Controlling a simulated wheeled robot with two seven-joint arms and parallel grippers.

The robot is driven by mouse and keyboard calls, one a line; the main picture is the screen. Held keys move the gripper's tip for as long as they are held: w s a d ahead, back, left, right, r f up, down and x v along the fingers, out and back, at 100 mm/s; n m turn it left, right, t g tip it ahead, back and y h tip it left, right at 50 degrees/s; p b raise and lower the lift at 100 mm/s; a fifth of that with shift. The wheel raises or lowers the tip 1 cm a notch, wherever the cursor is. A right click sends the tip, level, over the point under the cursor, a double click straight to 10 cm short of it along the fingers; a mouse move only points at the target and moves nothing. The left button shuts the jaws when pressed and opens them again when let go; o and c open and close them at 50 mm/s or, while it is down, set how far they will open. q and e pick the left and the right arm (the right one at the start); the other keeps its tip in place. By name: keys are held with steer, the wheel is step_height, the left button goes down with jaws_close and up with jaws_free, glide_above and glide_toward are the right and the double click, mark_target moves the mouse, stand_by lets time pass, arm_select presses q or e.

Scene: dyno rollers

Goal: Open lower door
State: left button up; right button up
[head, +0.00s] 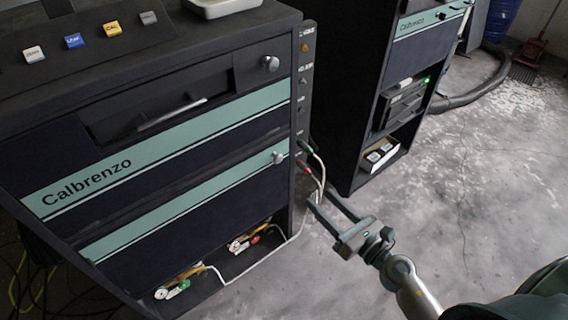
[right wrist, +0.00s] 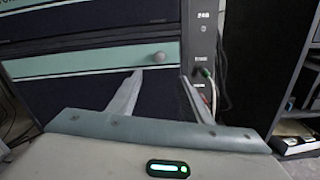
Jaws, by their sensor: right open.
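The lower door (head: 190,200) is a dark panel with a green stripe on the front of the Calbrenzo cabinet. It looks shut. Its round silver knob (head: 278,157) sits at the door's upper right and also shows in the right wrist view (right wrist: 159,57), above and between the fingers. My right gripper (head: 328,198) is open and empty, to the right of and below the knob in the head view, apart from it. It also shows in the right wrist view (right wrist: 160,92), with its fingers pointing toward the door. My left gripper is not in view.
An upper drawer with a bar handle (head: 172,113) and a knob (head: 270,63) is above the door. Cables (head: 318,170) hang from the side panel beside the door's right edge. A second cabinet (head: 345,100) stands behind.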

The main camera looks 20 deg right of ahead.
mark_target(280, 160)
steer(key=p+x, duration=0.3)
steer(key=x, duration=1.2)
steer(key=shift+w+a, duration=0.15)
steer(key=shift+w, duration=0.25)
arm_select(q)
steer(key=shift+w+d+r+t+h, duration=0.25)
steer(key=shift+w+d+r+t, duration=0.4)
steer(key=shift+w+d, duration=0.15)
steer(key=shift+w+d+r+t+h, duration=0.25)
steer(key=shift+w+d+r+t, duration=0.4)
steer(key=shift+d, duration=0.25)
arm_select(e)
steer(key=shift+w+a, duration=0.2)
steer(key=shift+w, duration=0.4)
jaws_close()
